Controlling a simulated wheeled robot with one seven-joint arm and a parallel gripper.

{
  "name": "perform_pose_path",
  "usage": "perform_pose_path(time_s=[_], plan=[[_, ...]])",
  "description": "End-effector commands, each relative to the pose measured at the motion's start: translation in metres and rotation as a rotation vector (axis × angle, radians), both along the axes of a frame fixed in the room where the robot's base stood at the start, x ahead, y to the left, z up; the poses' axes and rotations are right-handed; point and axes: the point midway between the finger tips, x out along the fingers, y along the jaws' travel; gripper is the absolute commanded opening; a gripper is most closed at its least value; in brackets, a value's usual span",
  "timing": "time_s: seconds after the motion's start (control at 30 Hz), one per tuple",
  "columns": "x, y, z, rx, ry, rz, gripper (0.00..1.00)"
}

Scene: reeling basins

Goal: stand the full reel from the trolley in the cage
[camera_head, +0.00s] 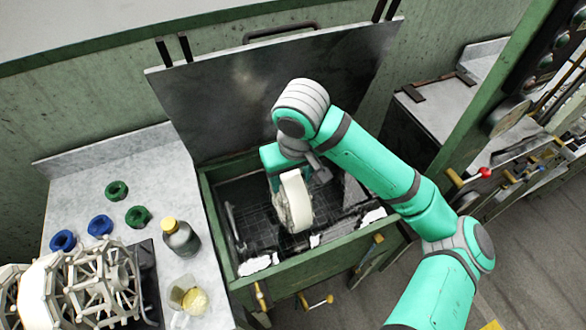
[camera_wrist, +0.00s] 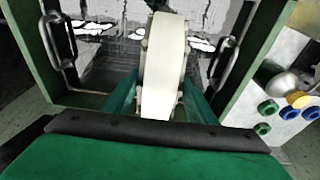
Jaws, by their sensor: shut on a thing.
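A white reel (camera_head: 294,203) is upright inside the open basin in the head view. In the wrist view the reel (camera_wrist: 164,60) stands on edge between my fingers. My gripper (camera_wrist: 152,105) is shut on it, its green fingers on either side; in the head view my arm hides the grip. The dark wire cage (camera_head: 240,215) lies low in the basin, with a handle at each end; the wrist view shows its handles (camera_wrist: 58,40) left and right of the reel. I cannot tell whether the reel touches the cage floor.
The basin's green front wall (camera_head: 310,258) and raised metal lid (camera_head: 270,85) bound the space. Taps with red and yellow handles stick out at right.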

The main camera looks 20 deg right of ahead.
Motion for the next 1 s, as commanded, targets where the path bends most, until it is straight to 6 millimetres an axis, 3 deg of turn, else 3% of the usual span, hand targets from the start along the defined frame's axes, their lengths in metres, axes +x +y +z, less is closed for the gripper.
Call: perform_pose_path(time_s=[1.0], plan=[[-0.001, -0.003, -0.104, 0.0, 0.001, -0.005, 0.25]])
